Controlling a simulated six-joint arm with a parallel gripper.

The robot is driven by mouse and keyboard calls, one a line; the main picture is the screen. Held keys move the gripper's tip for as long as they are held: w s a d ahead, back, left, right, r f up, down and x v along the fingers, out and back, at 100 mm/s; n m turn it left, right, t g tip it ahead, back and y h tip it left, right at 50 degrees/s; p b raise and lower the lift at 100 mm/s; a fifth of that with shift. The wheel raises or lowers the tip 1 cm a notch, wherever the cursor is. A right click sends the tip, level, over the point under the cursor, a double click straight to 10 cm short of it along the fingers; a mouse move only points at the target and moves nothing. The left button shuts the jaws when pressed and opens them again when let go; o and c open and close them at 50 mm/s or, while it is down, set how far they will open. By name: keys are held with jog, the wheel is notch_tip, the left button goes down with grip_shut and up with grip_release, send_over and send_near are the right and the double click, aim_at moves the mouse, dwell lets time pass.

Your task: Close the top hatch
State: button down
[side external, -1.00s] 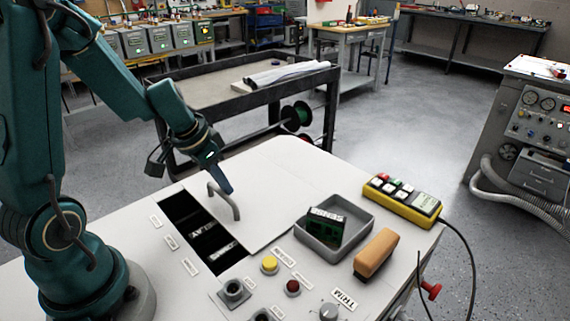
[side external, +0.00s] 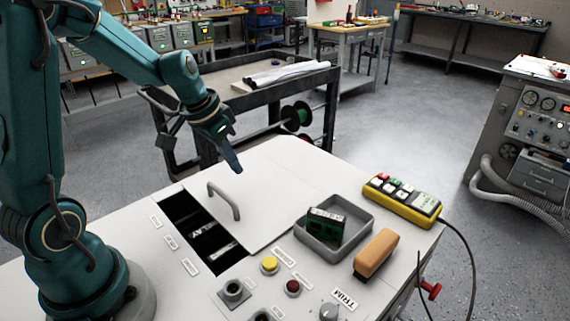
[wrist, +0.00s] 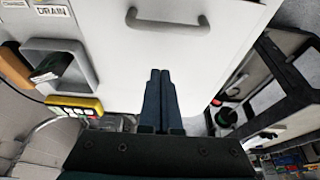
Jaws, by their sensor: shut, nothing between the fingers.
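The top hatch (side external: 270,185) is a flat white sliding panel with a grey bar handle (side external: 223,203). My gripper (side external: 238,170) is shut and empty. It hangs above the hatch, to the right of and behind the handle, apart from it. In the wrist view the two closed fingers (wrist: 160,85) point at the white hatch surface (wrist: 230,75), and the handle (wrist: 168,20) lies beyond their tips. I cannot tell the exact gap between fingertips and hatch.
Yellow (side external: 269,265) and red (side external: 292,287) buttons sit in front. A dark cart (side external: 240,100) stands behind.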

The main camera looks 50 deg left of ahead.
jog(key=v, duration=0.6)
jog(key=shift+r, duration=0.2)
jog(key=c, duration=1.1)
grip_release()
jog(key=shift+s+r, duration=0.1)
jog(key=shift+r, duration=0.05)
jog(key=shift+o, duration=1.2)
jog(key=shift+s+d+m, duration=0.1)
jog(key=shift+s+m, duration=0.05)
jog(key=shift+m, duration=0.25)
jog(key=m+g, duration=0.6)
jog(key=m, duration=1.1)
send_over(222, 191)
jog(key=w, duration=0.1)
notch_tip(222, 191, down, 6)
jog(key=shift+s+f, duration=0.2)
jog(key=shift+f, duration=0.85)
jog(key=shift+s+f, duration=0.15)
jog(key=shift+f, duration=0.9)
